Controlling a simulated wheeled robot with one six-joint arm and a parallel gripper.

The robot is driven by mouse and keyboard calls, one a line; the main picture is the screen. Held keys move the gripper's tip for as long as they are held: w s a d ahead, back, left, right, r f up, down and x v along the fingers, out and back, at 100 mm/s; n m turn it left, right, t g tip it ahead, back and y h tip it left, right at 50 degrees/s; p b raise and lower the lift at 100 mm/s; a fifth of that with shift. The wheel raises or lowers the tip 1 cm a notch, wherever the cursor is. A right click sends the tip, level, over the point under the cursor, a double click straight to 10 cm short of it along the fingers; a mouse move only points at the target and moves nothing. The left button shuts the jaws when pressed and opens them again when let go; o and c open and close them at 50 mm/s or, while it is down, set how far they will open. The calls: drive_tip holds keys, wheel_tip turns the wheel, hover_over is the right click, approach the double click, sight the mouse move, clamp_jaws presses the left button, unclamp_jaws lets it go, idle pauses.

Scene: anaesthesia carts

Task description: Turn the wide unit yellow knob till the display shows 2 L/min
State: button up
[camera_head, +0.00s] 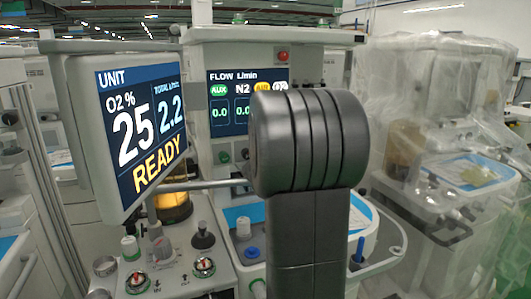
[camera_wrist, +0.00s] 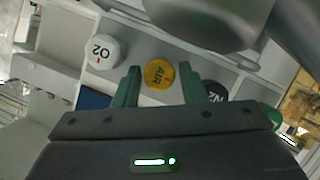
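The yellow knob (camera_wrist: 158,74), marked AIR, shows in the wrist view between the two green fingertips of my gripper (camera_wrist: 160,67). The fingers are apart, with a narrow gap on each side of the knob; I cannot tell how far their tips reach along it. The flow display (camera_head: 246,100) in the head view reads "FLOW L/min", with 0.0 under the green AUX label and 0.0 under N2. The readings under the yellow label and the white one are hidden by my arm. The gripper and yellow knob are hidden in the head view.
In the wrist view a white O2 knob (camera_wrist: 101,51) is left of the yellow one, and a dark N2 knob (camera_wrist: 216,92) is close by the right finger. A nearer display (camera_head: 140,135) reads O2 25, total 2.2, READY. A plastic-covered cart (camera_head: 440,140) stands right.

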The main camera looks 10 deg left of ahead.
drive_tip(key=p+v, duration=0.3)
drive_tip(key=v, duration=1)
drive_tip(key=shift+s+d+p, duration=0.2)
drive_tip(key=shift+s+p, duration=0.15)
drive_tip(key=b+x, duration=0.3)
drive_tip(key=x, duration=1.1)
drive_tip(key=shift+r+b, duration=0.2)
drive_tip(key=shift+b, duration=0.2)
drive_tip(key=shift+s, duration=0.1)
